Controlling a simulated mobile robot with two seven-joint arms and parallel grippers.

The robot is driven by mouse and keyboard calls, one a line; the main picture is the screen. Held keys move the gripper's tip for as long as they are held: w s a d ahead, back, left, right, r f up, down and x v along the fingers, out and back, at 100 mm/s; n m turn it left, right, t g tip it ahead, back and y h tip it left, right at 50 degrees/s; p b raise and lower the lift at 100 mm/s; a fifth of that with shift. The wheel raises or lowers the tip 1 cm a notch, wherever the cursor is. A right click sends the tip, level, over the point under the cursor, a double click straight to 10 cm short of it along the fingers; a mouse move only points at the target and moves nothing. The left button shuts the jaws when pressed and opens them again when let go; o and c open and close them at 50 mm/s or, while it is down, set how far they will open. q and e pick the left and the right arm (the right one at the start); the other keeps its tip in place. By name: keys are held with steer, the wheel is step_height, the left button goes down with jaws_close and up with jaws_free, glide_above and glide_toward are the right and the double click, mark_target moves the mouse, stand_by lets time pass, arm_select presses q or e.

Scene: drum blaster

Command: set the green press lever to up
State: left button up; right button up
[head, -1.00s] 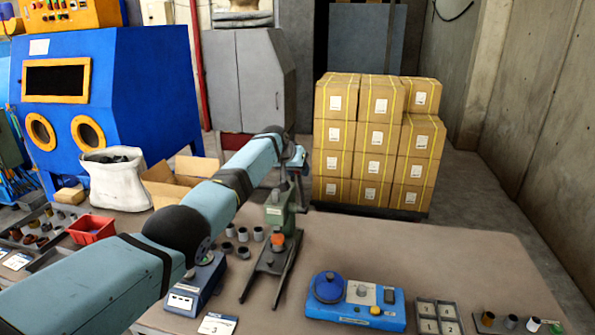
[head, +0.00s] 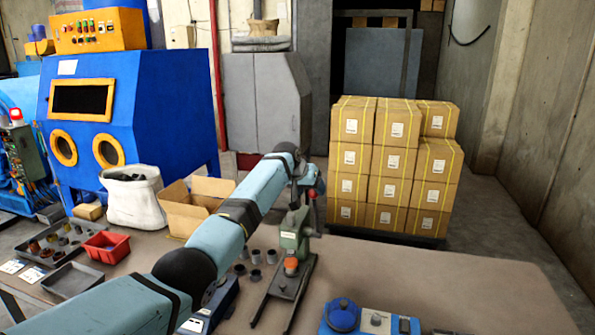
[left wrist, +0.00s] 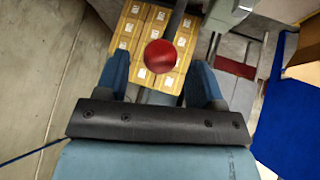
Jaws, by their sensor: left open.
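The green press (head: 293,232) stands on the table on a dark base, with an orange part low at its front. Its lever ends in a red ball knob (head: 312,194), up by the press head. My left gripper (head: 316,180) is at the knob, behind and above the press. In the left wrist view the red knob (left wrist: 161,56) lies between the two blue fingers, with a gap on both sides. The left gripper is open. The lever's rod is mostly hidden by my arm and gripper. My right gripper is not in view.
A red bin (head: 107,246) and grey trays are at the left. Stacked cartons (head: 392,165) stand behind the table.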

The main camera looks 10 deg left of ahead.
arm_select(q)
steer(key=b+v, duration=0.1)
steer(key=v, duration=0.9)
steer(key=shift+r, duration=0.35)
steer(key=shift+s+a, duration=0.1)
steer(key=s+f+t, duration=0.1)
steer(key=s+f, duration=0.3)
steer(key=f, duration=0.6)
steer(key=s+f, duration=0.4)
steer(key=f, duration=0.5)
steer(key=s+f+t, duration=0.1)
steer(key=s+f, duration=0.3)
steer(key=f, duration=0.6)
steer(key=s+f+p, duration=0.2)
steer(key=s+f, duration=0.9)
steer(key=s, duration=0.6)
steer(key=s+f+m+t, duration=0.1)
steer(key=s+t, duration=0.1)
steer(key=s, duration=2.3)
steer(key=shift+d+f, duration=0.2)
steer(key=shift+d, duration=0.1)
